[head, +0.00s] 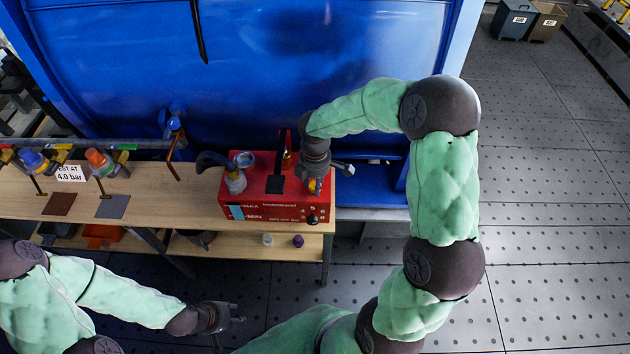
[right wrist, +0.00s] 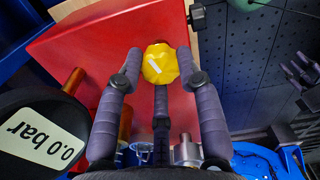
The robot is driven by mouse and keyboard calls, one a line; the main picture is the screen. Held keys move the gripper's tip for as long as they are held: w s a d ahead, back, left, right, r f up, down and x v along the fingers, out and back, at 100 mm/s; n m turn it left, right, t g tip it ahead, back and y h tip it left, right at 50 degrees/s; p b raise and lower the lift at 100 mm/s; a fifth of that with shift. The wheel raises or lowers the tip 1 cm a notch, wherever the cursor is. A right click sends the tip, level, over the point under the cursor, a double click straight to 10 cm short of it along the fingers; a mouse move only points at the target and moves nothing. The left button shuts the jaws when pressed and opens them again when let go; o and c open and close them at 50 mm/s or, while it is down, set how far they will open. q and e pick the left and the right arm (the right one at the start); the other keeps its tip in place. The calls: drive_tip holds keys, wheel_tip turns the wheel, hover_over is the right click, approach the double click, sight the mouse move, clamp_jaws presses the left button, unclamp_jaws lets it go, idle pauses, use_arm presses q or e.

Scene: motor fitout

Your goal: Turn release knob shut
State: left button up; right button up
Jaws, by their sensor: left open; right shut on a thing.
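The yellow release knob (right wrist: 160,64) sits on the red box (right wrist: 90,50), and a white line on it lies at a slant. My right gripper (right wrist: 159,76) has its fingers on both sides of the knob and is shut on it. In the head view my right gripper (head: 316,180) reaches down over the right end of the red box (head: 250,198), and only a bit of yellow shows under it. My left gripper (head: 226,318) is open and empty, low in front of the bench.
A gauge face (right wrist: 38,135) reading 0.0 bar stands near my right wrist. The wooden bench (head: 150,205) holds coloured fittings (head: 98,160) and a "4.0 bar" sign (head: 70,173) at left. A large blue tank (head: 280,70) stands behind. A small white item (head: 267,239) and a purple one (head: 298,240) lie on the lower shelf.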

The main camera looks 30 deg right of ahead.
drive_tip(key=m, duration=0.4)
drive_tip(key=shift+m, duration=0.3)
drive_tip(key=m, duration=1)
drive_tip(key=shift+m+b, duration=0.4)
drive_tip(key=m+b, duration=0.1)
drive_tip(key=m, duration=0.4)
drive_tip(key=shift+m, duration=0.3)
drive_tip(key=o, duration=1.1)
drive_tip(key=shift+o, duration=0.2)
